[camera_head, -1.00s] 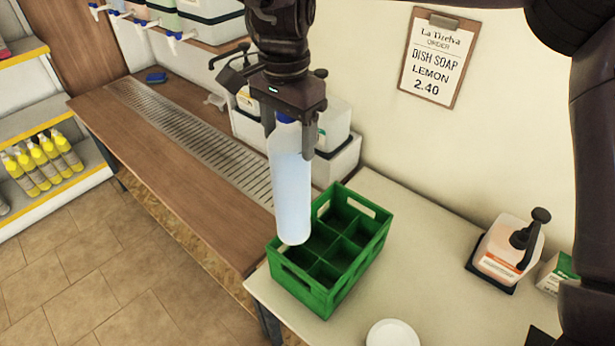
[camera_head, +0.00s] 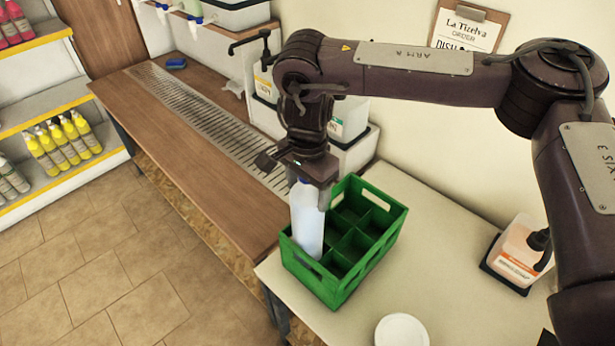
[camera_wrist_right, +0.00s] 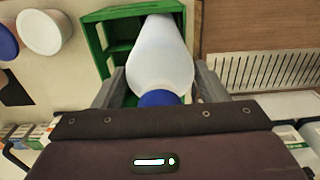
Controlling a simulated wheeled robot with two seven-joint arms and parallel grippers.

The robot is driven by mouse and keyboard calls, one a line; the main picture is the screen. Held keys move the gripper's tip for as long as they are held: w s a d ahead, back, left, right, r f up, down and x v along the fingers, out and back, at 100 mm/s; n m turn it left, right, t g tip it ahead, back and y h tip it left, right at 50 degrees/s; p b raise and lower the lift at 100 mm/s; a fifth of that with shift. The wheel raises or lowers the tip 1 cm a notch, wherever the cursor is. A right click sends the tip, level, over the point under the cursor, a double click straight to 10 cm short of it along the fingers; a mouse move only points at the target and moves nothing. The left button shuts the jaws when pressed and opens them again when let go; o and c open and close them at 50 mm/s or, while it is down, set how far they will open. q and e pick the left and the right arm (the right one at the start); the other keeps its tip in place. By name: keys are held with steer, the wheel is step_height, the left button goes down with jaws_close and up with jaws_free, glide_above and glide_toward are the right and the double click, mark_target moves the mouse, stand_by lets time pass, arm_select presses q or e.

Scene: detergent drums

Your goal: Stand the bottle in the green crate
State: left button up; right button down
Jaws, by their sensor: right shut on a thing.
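The bottle (camera_head: 307,222) is pale, translucent and upright, with a blue cap that shows in the right wrist view (camera_wrist_right: 160,98). My right gripper (camera_head: 313,188) is shut on it near the top. The green crate (camera_head: 345,275) stands on the pale counter and has several compartments. The bottle's lower part is hidden behind the crate's wall, in a near-left corner compartment. I cannot tell whether its base touches the crate floor. The crate also shows in the right wrist view (camera_wrist_right: 93,48), beside and beyond the bottle. My left gripper is not in view.
A white round lid (camera_head: 402,331) lies on the counter in front of the crate. A pump container (camera_head: 517,252) stands at the right. White drums (camera_head: 350,122) stand behind the crate. The wooden bench with a metal grate (camera_head: 200,115) is at the left.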

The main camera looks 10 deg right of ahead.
steer(key=shift+f, duration=1.5)
steer(key=shift+c, duration=1.3)
jaws_free()
steer(key=shift+s+f, duration=0.1)
steer(key=shift+f, duration=0.05)
step_height(320, 180, up, 12)
steer(key=shift+r, duration=0.15)
